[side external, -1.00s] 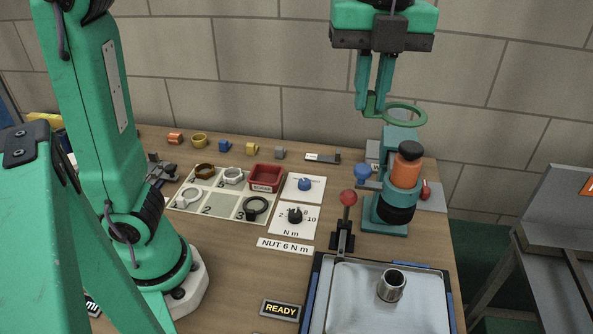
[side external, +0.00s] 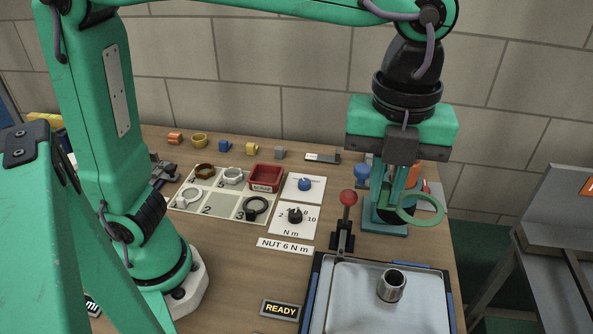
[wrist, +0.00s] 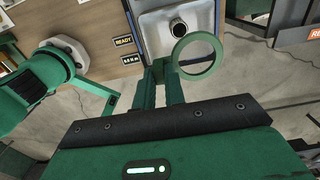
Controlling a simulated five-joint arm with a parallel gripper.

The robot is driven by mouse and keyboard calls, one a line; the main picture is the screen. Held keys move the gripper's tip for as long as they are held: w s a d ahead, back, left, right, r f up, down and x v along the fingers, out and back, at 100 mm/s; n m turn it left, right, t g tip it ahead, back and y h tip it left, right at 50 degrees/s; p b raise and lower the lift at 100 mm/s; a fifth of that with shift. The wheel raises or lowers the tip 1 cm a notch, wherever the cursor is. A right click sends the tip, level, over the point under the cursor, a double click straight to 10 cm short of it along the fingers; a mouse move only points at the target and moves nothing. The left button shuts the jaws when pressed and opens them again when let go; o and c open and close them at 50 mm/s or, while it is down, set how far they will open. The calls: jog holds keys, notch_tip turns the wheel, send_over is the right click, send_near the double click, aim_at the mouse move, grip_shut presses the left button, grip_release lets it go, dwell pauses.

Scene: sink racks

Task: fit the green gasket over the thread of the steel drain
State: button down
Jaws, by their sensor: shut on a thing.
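The green gasket (side external: 419,209) is a flat ring, held by its edge in my gripper (side external: 387,211), which is shut on it. In the wrist view the gasket (wrist: 214,54) extends to the right of the fingertips of my gripper (wrist: 174,72). The steel drain (side external: 391,285) stands upright as a short hollow cylinder in the sink tray (side external: 345,312). In the side view the gasket is above and behind the drain, apart from it. In the wrist view the drain (wrist: 179,28) shows just left of the ring, outside its opening.
A red-knobbed lever (side external: 347,199) stands at the sink's back edge. A numbered board (side external: 220,208) with several rings, a red bin (side external: 266,178) and dial cards lie to the left. A READY sign (side external: 281,310) is beside the sink. An orange-and-teal device is mostly hidden behind my gripper.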

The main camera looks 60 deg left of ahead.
notch_tip(320, 180, down, 9)
jog(key=shift+f, duration=0.2)
jog(key=shift+f, duration=0.2)
jog(key=shift+f, duration=1.95)
jog(key=shift+f, duration=2.95)
dwell(1.5)
jog(key=c, duration=1.4)
grip_release()
jog(key=shift+w+r, duration=0.1)
jog(key=shift+r, duration=0.05)
